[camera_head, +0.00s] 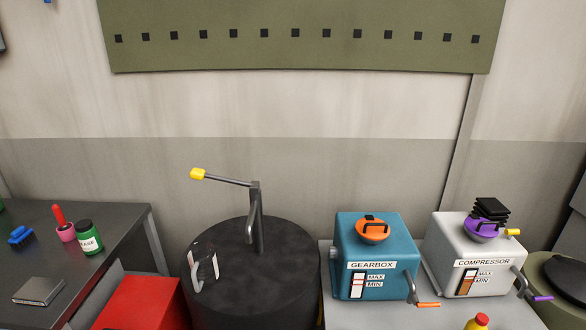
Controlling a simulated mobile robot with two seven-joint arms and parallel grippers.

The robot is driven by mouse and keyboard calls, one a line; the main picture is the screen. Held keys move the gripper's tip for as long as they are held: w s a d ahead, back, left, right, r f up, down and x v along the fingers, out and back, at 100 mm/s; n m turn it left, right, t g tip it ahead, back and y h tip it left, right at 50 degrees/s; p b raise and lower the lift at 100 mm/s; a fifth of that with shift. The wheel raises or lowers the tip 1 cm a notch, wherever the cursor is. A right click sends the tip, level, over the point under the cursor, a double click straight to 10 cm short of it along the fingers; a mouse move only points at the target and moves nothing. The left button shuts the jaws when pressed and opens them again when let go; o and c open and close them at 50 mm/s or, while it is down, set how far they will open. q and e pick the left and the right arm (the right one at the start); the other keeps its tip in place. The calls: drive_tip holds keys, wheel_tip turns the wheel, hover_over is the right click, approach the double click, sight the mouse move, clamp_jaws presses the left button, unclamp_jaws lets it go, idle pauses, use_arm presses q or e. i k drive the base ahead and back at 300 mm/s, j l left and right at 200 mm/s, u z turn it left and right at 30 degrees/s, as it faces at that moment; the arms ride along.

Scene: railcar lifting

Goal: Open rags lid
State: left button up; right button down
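No lid labelled for rags can be read in the head view. A red box-like top (140,303) at the lower left is cut off by the bottom edge. A round olive container (545,290) with a dark top (568,278) is cut off at the right edge. I cannot tell which of these, if either, is the rags container. Neither of my grippers is in view.
A large black drum (285,285) with a yellow-tipped lever (225,180) stands in the middle. A blue gearbox (375,255) and white compressor (462,250) sit to its right. A dark table (85,265) with a grease jar (88,238) is at left.

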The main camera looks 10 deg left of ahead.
sight(139, 302)
drive_tip(key=u, duration=1.55)
